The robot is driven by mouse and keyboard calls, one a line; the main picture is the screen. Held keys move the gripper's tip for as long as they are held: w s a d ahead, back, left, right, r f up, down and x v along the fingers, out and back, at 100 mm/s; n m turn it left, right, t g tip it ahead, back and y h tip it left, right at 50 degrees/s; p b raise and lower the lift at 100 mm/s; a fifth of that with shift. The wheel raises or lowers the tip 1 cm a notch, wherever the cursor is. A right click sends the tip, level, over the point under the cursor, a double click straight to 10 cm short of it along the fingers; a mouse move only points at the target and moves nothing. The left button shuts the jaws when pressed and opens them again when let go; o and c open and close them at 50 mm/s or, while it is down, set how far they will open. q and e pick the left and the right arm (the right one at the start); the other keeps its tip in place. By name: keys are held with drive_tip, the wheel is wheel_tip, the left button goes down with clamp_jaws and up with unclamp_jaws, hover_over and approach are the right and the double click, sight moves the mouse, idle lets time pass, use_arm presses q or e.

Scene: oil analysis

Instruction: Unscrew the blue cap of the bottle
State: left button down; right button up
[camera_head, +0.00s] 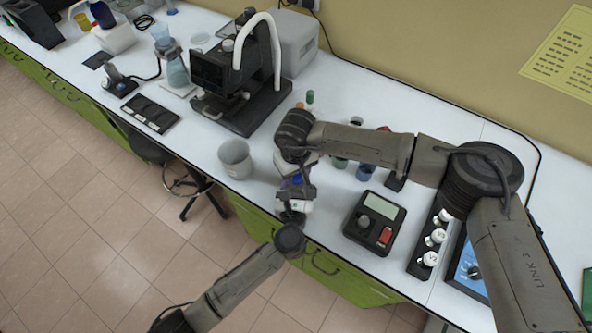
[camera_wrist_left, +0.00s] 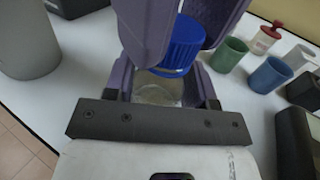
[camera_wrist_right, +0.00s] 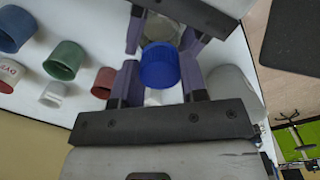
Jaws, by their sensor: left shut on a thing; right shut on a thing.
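The bottle's blue cap shows in the left wrist view (camera_wrist_left: 182,45) and the right wrist view (camera_wrist_right: 159,66). Below it is the clear bottle (camera_wrist_left: 158,93), near the counter's front edge and largely hidden by fingers. My left gripper (camera_head: 293,207) is shut on the bottle body from the front. My right gripper (camera_head: 297,181) is shut on the blue cap, with a purple finger on either side of it. The cap is in line with the bottle's mouth; I cannot tell whether the two still touch.
A grey beaker (camera_head: 235,160) stands close on the left. A black device with a screen (camera_head: 374,223) and a rack of white-capped vials (camera_head: 434,239) are to the right. Coloured cups (camera_head: 364,172) stand behind my right arm. A large black instrument (camera_head: 240,85) is further back left.

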drive_tip(key=n, duration=0.5)
drive_tip(key=shift+n, duration=0.4)
drive_tip(key=shift+r, duration=0.15)
drive_tip(key=shift+r, duration=0.95)
drive_tip(key=shift+r, duration=2.05)
use_arm(q)
drive_tip(key=shift+c, duration=1.9)
unclamp_jaws()
